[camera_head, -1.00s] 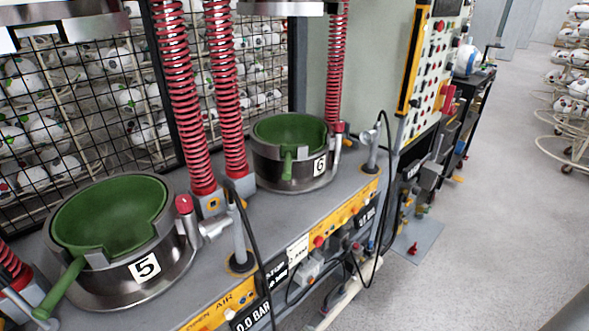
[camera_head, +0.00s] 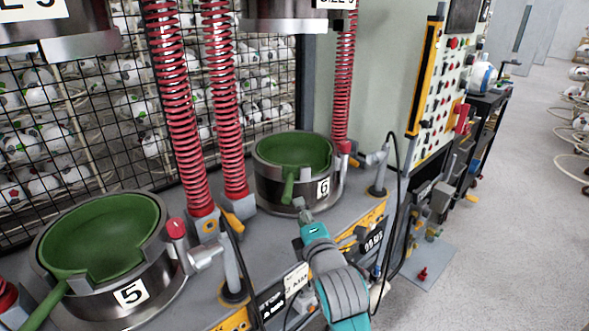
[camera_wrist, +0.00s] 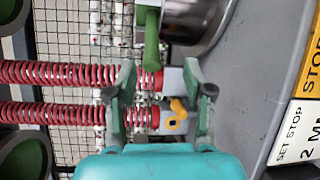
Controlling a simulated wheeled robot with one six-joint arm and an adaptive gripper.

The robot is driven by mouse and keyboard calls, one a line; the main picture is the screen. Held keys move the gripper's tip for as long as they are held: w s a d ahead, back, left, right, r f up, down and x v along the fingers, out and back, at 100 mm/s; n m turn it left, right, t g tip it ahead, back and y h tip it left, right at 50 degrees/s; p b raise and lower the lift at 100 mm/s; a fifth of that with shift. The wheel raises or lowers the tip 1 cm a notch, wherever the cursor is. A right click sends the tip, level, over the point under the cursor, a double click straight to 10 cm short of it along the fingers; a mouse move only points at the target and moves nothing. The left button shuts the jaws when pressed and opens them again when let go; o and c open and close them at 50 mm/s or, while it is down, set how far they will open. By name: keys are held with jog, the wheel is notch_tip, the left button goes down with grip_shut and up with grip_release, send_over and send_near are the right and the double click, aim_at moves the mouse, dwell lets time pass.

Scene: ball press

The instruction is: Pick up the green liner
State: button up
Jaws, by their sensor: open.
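One green liner (camera_head: 295,152) sits in the metal mould marked 6 (camera_head: 268,190), its handle sticking out over the front rim. A second green liner (camera_head: 100,235) sits in the mould marked 5 (camera_head: 165,280) at the lower left, its handle partly cut off by the frame edge. My gripper (camera_head: 304,214) is just in front of and below the mould 6 handle, with no contact visible. In the wrist view my gripper (camera_wrist: 160,85) has its two fingers spread with nothing held. A green handle (camera_wrist: 151,42) lies ahead, beyond the fingertips and roughly between them.
Red springs (camera_head: 185,110) rise behind and left of mould 6. Metal upper press parts (camera_head: 285,22) hang above. A yellow-handled valve (camera_wrist: 177,115) and a control panel (camera_head: 440,100) are close by. A black cable (camera_head: 395,200) runs right of mould 6.

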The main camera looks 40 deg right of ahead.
aim_at(291, 182)
jog(key=shift+d+r+x, duration=0.1)
jog(key=shift+r+x, duration=0.15)
jog(key=shift+x, duration=1.8)
jog(key=shift+d+r+x, duration=0.1)
jog(key=shift+r+x, duration=0.15)
jog(key=shift+x, duration=1.8)
jog(key=shift+r+x, duration=0.3)
jog(key=shift+x, duration=1.7)
grip_shut()
